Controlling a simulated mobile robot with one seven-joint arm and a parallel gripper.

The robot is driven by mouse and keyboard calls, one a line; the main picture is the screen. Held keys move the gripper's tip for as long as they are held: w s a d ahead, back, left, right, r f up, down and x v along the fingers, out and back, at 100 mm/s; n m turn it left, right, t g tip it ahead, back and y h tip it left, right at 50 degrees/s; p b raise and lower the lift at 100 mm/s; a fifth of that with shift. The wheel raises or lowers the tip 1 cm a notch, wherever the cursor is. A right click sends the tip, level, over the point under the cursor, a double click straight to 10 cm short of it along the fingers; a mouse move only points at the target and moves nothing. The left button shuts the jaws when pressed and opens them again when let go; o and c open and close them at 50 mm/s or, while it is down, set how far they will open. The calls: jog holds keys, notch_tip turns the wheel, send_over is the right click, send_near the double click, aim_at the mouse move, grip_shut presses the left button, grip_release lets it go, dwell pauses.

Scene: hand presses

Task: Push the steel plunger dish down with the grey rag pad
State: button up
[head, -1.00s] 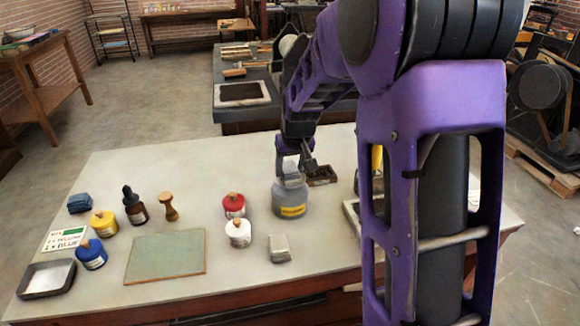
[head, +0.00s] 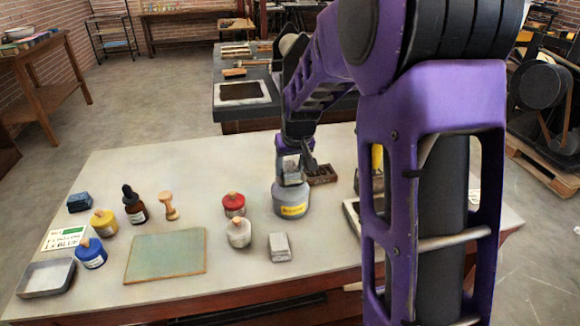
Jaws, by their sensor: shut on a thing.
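The steel plunger dish is a grey round can with a yellow label (head: 291,203), standing on the pale table right of centre. My gripper (head: 291,176) is directly above it, pointing down, shut on a small grey block that looks like the grey rag pad (head: 292,180). The pad is at the top of the can and appears to touch it. The dish top is mostly hidden behind the pad and gripper, so I cannot tell how far down it sits.
A red-topped jar (head: 233,205), a white jar (head: 239,233) and a grey block (head: 279,247) stand left of and in front of the can. A small dark box (head: 321,175) is close behind it on the right. A green mat (head: 165,256) lies left.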

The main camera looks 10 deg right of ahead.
dwell(0.4)
jog(key=shift+r+p, duration=2.45)
jog(key=shift+r, duration=1.1)
